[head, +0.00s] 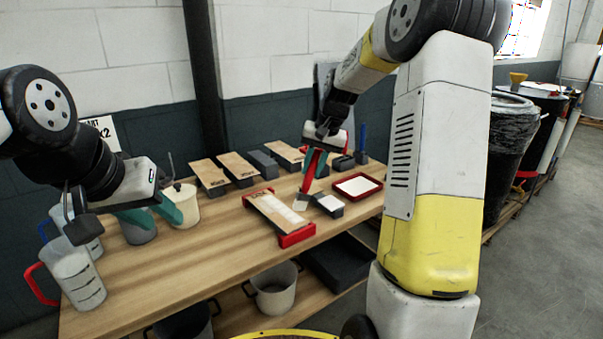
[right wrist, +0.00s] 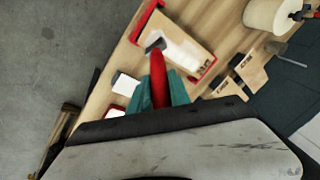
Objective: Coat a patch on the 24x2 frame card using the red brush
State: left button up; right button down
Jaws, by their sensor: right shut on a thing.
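The red brush (head: 310,172) is in my right gripper (head: 316,166), which is shut on its handle; the brush points down. In the right wrist view the brush (right wrist: 160,68) has its grey tip by the card's edge; whether it touches cannot be told. The frame card (head: 262,205) lies in a holder with red ends (head: 297,236). A white patch (right wrist: 185,46) covers part of the card. Its printed label is too small to read.
A red-rimmed tray (head: 379,184) with white content and a grey block with a white top (head: 329,204) stand right of the card. Other cards (head: 209,174) lie behind. A measuring jug (head: 75,277) stands at the left. The table front (head: 190,265) is clear.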

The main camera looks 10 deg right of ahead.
aim_at(313, 157)
jog(key=shift+r, duration=1.8)
